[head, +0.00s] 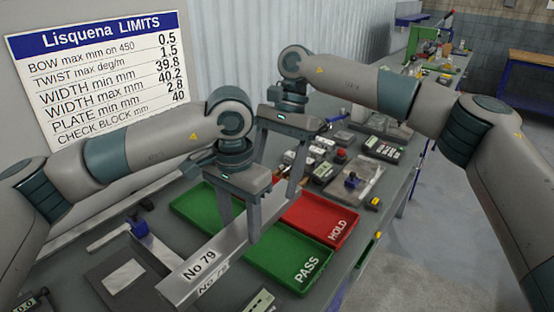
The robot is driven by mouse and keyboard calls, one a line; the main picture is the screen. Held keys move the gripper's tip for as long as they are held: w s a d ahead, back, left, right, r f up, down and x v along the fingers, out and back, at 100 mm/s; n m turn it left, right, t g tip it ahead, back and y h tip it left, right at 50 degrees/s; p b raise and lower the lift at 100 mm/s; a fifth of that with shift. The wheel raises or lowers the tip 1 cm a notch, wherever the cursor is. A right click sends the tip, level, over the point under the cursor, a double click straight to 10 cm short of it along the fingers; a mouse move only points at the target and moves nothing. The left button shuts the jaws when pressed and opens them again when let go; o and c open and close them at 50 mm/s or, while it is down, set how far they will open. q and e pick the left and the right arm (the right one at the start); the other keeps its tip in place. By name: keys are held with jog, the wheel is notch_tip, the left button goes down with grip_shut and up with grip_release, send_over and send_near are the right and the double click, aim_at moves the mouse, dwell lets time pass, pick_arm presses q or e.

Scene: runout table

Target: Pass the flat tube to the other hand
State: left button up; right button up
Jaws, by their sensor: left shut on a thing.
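The flat tube (205,268) is a long grey metal bar marked "No 79". It lies slanting from the front middle towards the green and red trays. My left gripper (240,226) is shut on it, one finger on each side, towards its far part. My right gripper (281,172) is beyond the left one, its fingers pointing down and spread apart, with nothing seen between them.
A green PASS tray (290,262) and a red HOLD tray (325,222) lie under and beside the tube. A grey plate with a blue-knobbed tool (352,183) and several small items crowd the table behind. A limits board (100,70) hangs at the left.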

aim_at(241, 228)
jog(key=shift+x, duration=3.15)
jog(key=c, duration=1.4)
pick_arm(q)
jog(key=o, duration=1.6)
jog(key=shift+c, duration=0.2)
pick_arm(e)
jog(key=shift+c, duration=0.9)
pick_arm(q)
notch_tip(241, 228, up, 12)
